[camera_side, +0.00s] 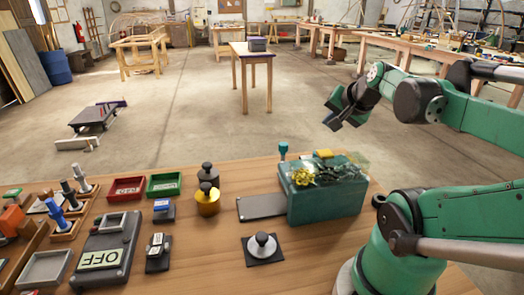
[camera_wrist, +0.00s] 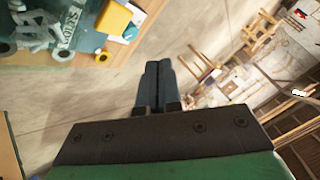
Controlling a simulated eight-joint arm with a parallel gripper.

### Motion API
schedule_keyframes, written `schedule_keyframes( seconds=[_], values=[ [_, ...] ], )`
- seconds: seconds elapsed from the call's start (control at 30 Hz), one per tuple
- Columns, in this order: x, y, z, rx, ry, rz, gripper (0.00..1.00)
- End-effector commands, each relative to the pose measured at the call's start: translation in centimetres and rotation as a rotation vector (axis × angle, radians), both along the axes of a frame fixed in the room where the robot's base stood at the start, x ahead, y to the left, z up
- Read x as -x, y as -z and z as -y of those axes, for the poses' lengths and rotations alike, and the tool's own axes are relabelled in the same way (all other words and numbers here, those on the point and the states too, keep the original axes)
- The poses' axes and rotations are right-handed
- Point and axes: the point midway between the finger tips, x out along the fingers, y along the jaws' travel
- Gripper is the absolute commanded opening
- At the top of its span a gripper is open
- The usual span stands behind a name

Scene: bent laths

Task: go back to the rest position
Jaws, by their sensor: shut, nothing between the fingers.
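My gripper (camera_side: 345,112) is in the air at the upper right of the side view, above and beyond the far edge of the table. In the wrist view its dark fingers (camera_wrist: 156,85) lie together with nothing between them. My green arm reaches in from the right of the side view. No bent laths can be made out on the work table (camera_side: 200,262).
A teal box (camera_side: 322,200) with yellow parts on top stands at the table's right, below my gripper. A grey plate (camera_side: 262,206), a dark-knobbed yellow pot (camera_side: 207,203), red (camera_side: 126,188) and green (camera_side: 164,185) trays and an OFF panel (camera_side: 105,255) lie leftward. Air around my gripper is clear.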

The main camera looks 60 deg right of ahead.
Motion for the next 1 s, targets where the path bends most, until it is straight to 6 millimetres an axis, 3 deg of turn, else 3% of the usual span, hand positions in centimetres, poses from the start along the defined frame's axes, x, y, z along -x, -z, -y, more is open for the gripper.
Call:
schedule_keyframes(
  seconds=[0.47, 0.57, 0.73, 0.9, 1.0],
  values=[
    [-0.7, 0.2, -0.7, 0.009, -0.048, -0.016, 0.00],
    [-2.5, 0.7, -2.9, 0.040, -0.193, -0.066, 0.00],
    [-6.1, 2.2, -9.7, 0.164, -0.611, -0.195, 0.00],
    [-7.5, 3.5, -16.3, 0.317, -0.996, -0.295, 0.00],
    [-7.6, 4.0, -19.0, 0.390, -1.149, -0.328, 0.00]
  ],
)
